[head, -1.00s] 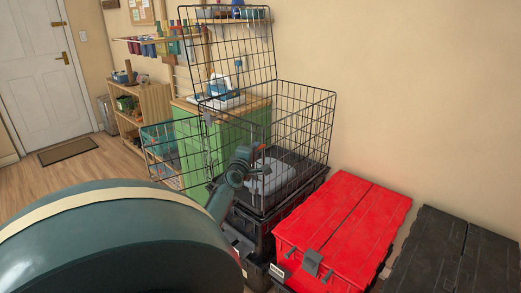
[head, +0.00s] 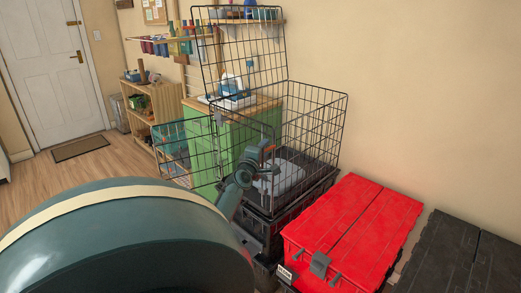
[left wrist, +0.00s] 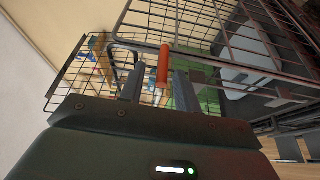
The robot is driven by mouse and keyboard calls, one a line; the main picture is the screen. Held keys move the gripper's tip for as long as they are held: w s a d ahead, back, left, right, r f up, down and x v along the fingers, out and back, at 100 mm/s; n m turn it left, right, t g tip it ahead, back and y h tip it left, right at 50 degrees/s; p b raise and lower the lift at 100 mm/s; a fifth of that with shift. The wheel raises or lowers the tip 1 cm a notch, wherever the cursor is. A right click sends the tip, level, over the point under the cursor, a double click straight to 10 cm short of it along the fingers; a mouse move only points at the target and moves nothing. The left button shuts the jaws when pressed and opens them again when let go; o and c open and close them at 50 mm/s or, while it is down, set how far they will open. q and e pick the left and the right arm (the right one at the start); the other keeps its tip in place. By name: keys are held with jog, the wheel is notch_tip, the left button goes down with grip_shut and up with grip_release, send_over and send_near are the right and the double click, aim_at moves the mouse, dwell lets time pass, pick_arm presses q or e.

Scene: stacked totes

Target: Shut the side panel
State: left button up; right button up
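The black wire cage (head: 345,118) stands on a dark base, with its top panel (head: 240,60) raised. A wire side panel (head: 188,185) stands swung out at the cage's left; it also shows in the left wrist view (left wrist: 70,72), partly behind my fingers. My left gripper (head: 268,158) is at the cage's front left. In the left wrist view the fingers of my left gripper (left wrist: 158,88) are apart, with an orange-red handle (left wrist: 163,62) between their tips. I cannot tell whether they touch it. A grey-white item (head: 288,178) lies in the cage. My right gripper is out of view.
A red lidded tote (head: 355,225) stands right of the cage, with a black tote (head: 460,255) beyond it. A green cabinet (head: 233,140) is behind the open panel. A wooden shelf (head: 140,118) and white door (head: 40,70) are farther back.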

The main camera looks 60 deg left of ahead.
pick_arm(q)
jog(key=p+v, duration=0.1)
jog(key=v, duration=1.2)
jog(key=shift+p, duration=0.4)
jog(key=w+d+f+m+h, duration=0.2)
jog(key=d+f+m+h, duration=0.35)
jog(key=d, duration=0.55)
jog(key=w+d+f+m+h, duration=0.2)
jog(key=d+f+m, duration=0.4)
jog(key=d+m, duration=0.4)
jog(key=s+d+f+m+g+h, duration=0.1)
jog(key=s+d+m, duration=0.3)
jog(key=d, duration=0.5)
jog(key=s+d+f+m+g+h, duration=0.1)
jog(key=s+d+f+m+h, duration=0.2)
jog(key=d, duration=0.6)
jog(key=s+d+f+m+g+h, duration=0.2)
jog(key=s+d+m, duration=0.3)
jog(key=d, duration=0.4)
jog(key=shift+d+f, duration=0.2)
jog(key=shift+f, duration=0.3)
